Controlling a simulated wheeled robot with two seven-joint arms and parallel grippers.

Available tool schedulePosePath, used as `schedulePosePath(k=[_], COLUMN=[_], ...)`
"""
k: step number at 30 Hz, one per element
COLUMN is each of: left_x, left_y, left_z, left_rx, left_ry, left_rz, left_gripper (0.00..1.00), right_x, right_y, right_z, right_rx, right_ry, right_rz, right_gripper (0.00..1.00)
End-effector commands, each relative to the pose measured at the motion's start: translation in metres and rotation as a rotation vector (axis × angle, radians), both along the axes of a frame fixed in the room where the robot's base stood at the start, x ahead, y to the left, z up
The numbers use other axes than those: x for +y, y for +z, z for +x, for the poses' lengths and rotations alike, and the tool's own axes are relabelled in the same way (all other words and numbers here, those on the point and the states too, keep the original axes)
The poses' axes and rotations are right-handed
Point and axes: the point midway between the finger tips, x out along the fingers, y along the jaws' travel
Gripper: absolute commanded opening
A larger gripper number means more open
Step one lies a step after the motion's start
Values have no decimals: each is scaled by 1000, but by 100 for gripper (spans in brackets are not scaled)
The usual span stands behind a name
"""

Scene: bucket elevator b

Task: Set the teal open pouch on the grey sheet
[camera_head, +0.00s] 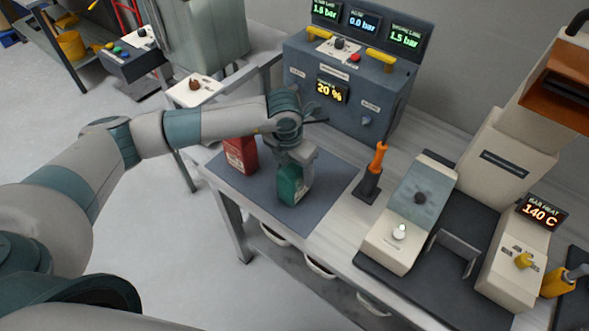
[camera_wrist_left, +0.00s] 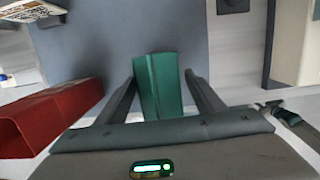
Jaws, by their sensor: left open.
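The teal open pouch (camera_head: 291,190) stands about upright over the front part of the grey sheet (camera_head: 332,180) and appears to rest on it. My left gripper (camera_head: 294,166) reaches down over it from above. In the left wrist view the teal pouch (camera_wrist_left: 158,85) lies between the two open fingers (camera_wrist_left: 163,92), with a small gap showing by the right finger; contact on the left is unclear. The grey sheet also shows there (camera_wrist_left: 120,45). My right gripper is in neither view.
A red pouch (camera_head: 241,156) stands on the sheet just left of the teal one. A grey control box (camera_head: 350,75) stands behind. An orange-handled tool (camera_head: 374,170) and a sealing machine (camera_head: 410,215) are to the right. The sheet's right part is clear.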

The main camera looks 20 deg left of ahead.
Motion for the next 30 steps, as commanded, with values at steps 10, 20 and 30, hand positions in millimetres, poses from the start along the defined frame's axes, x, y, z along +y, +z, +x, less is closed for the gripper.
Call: schedulePosePath(k=[10, 20, 30], left_x=[1, 4, 6], left_y=[23, 80, 118], left_z=[-2, -10, -16], left_rx=[-4, -5, -2], left_ry=[-2, -1, 0], left_rz=[-2, -1, -1], left_gripper=[62, 62, 62], right_x=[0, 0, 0], right_y=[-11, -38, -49], right_z=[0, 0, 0], right_rx=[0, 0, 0], right_ry=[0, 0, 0], right_rz=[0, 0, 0], right_gripper=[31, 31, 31])
